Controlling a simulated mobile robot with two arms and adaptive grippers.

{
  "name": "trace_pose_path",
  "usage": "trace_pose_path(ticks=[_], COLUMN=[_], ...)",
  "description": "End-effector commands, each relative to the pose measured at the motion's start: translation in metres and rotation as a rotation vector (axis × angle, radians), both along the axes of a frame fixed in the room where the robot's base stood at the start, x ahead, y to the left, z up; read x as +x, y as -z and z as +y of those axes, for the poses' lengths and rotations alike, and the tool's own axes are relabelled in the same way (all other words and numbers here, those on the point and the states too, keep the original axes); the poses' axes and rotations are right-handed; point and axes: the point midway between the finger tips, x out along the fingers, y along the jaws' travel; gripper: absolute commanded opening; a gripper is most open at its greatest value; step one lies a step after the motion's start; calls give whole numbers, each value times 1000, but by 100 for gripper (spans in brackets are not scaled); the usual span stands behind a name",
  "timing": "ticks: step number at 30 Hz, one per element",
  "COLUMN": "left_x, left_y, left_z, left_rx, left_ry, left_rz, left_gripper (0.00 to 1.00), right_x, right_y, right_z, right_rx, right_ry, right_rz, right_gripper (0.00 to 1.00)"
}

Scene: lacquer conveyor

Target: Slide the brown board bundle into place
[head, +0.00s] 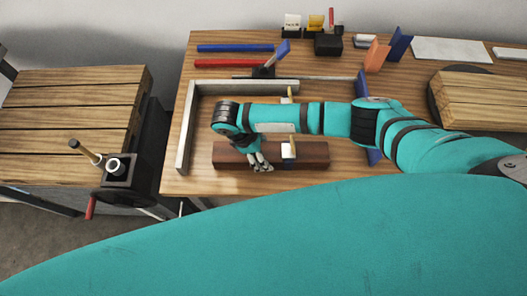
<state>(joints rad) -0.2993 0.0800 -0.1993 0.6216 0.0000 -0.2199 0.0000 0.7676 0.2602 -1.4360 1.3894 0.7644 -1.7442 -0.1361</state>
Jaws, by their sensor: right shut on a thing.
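The brown board bundle (314,156) lies on the wooden table, long side running left to right, inside an L-shaped pale grey guide frame (186,135). Bare table shows between its left end and the frame's left bar, and between it and the back bar. A small white block with a wooden peg (289,150) shows at the bundle's middle. My right gripper (260,163) reaches down at the bundle's left part and is shut on it. The fingertips are small, and my arm covers part of the table behind the bundle. My left gripper is not in view.
A blue upright panel (364,90) stands to the right, partly behind my arm. Blue (235,48) and red (233,63) strips lie at the back. A slatted bench with a vise (118,168) stands left. Stacked wooden boards (485,100) lie at right.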

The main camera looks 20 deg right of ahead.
Motion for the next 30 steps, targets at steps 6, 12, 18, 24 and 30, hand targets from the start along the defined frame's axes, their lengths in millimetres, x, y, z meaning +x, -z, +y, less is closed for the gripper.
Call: trace_pose_path(ticks=[6,12,18,24,30], left_x=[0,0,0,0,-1], left_y=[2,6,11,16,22], left_z=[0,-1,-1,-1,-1], left_rx=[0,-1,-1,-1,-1], left_ry=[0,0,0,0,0], left_rz=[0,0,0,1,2], left_gripper=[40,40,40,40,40], right_x=[3,7,11,15,18], right_y=[-1,-1,-1,0,0], right_z=[6,20,34,47,60], right_rx=[1,1,2,1,1], right_ry=[1,1,1,2,3], right_rz=[-3,-2,-3,-3,-3], right_gripper=[10,10,10,10,10])
